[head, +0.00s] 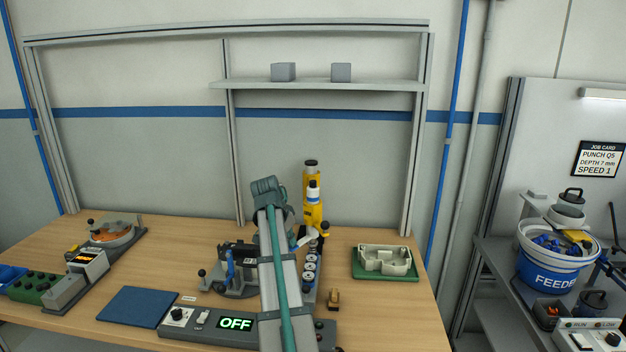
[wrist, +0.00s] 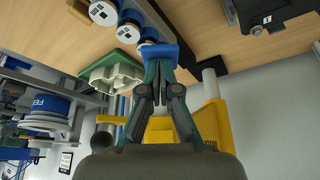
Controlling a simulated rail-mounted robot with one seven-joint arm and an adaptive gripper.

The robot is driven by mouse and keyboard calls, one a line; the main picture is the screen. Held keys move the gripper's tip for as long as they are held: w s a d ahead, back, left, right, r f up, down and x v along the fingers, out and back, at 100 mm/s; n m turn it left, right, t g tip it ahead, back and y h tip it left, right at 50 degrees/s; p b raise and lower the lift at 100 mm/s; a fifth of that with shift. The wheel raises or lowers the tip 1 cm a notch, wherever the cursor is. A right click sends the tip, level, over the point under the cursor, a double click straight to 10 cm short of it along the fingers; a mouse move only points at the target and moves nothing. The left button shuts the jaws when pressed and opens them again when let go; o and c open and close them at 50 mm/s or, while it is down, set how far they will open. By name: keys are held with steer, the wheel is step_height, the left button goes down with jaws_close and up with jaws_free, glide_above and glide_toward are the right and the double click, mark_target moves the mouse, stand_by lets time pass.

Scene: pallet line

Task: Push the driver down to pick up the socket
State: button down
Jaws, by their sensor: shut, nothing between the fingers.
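My gripper (wrist: 160,52) is shut and empty in the wrist view, its blue fingertips together near the end of a row of round, white-topped blue pieces (wrist: 103,13). I cannot tell whether it touches the nearest one. The row also shows in the head view (head: 309,267), running toward me just right of my arm. A tall yellow upright tool (head: 312,212) with a black top, which looks like the driver, stands behind the row. Yellow parts (wrist: 215,122) also show behind my fingers in the wrist view. My arm hides most of my gripper in the head view. I cannot make out which piece is the socket.
A dark fixture with a blue clamp (head: 230,268) stands left of my arm. A green tray with a pale moulded part (head: 384,260) lies to the right. A control box reading OFF (head: 236,323) is in front. A blue mat (head: 138,306) lies clear at front left.

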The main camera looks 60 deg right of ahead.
steer(key=shift+r+p, duration=1.55)
steer(key=shift+r, duration=1.3)
